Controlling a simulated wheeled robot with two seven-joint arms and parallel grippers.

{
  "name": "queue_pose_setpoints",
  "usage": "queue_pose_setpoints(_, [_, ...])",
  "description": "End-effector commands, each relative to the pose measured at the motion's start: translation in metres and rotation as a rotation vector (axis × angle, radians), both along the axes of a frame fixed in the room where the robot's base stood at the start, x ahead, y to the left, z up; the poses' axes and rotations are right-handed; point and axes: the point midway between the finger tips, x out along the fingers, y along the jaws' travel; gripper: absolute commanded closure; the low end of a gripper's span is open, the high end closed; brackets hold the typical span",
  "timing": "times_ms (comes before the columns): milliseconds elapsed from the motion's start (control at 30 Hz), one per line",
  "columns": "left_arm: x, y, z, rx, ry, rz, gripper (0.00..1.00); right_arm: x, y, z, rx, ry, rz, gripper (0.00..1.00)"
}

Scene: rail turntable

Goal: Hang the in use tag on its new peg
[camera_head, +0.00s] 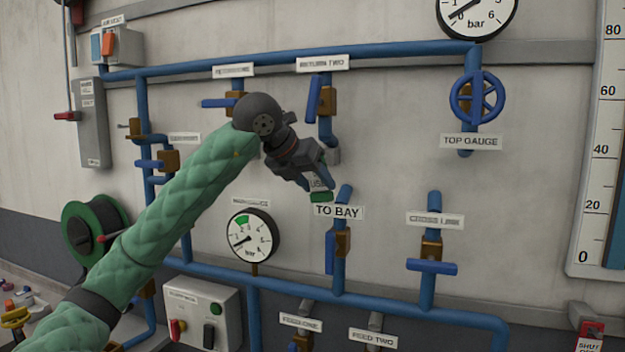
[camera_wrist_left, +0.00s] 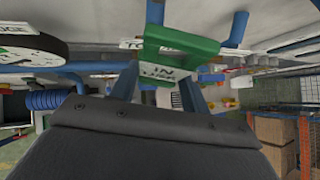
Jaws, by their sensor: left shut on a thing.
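The in use tag (camera_head: 321,197) is a small plate with a green part and a pale lettered part. My left gripper (camera_head: 321,184) is shut on it, just above the TO BAY label (camera_head: 338,212). In the left wrist view the tag's green frame (camera_wrist_left: 180,47) and its lettered face (camera_wrist_left: 165,72) sit between the two blue fingers. In the head view the fingers partly cover the tag's lettering. I cannot tell which peg is the tag's new one, and contact between tag and wall is unclear. My right gripper is not in view.
Blue pipes with valves cover the wall. The TO BAY valve (camera_head: 342,243) is below the tag, the CROSS LINK valve (camera_head: 432,249) to its right. A gauge (camera_head: 252,236) is left of the gripper. Bare wall (camera_head: 395,150) lies to its right.

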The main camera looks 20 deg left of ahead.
Motion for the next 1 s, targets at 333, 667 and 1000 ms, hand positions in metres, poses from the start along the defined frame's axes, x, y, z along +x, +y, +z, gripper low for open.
queue_pose_setpoints(333, [0.017,-0.001,0.000,-0.001,0.000,0.001,0.75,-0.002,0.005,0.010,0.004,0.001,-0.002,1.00])
queue_pose_setpoints(667, [0.033,-0.001,-0.002,0.000,0.001,0.000,0.75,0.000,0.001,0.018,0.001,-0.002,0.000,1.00])
queue_pose_setpoints(1000, [0.049,-0.002,-0.003,-0.001,0.000,0.001,0.75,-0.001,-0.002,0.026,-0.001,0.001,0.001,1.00])
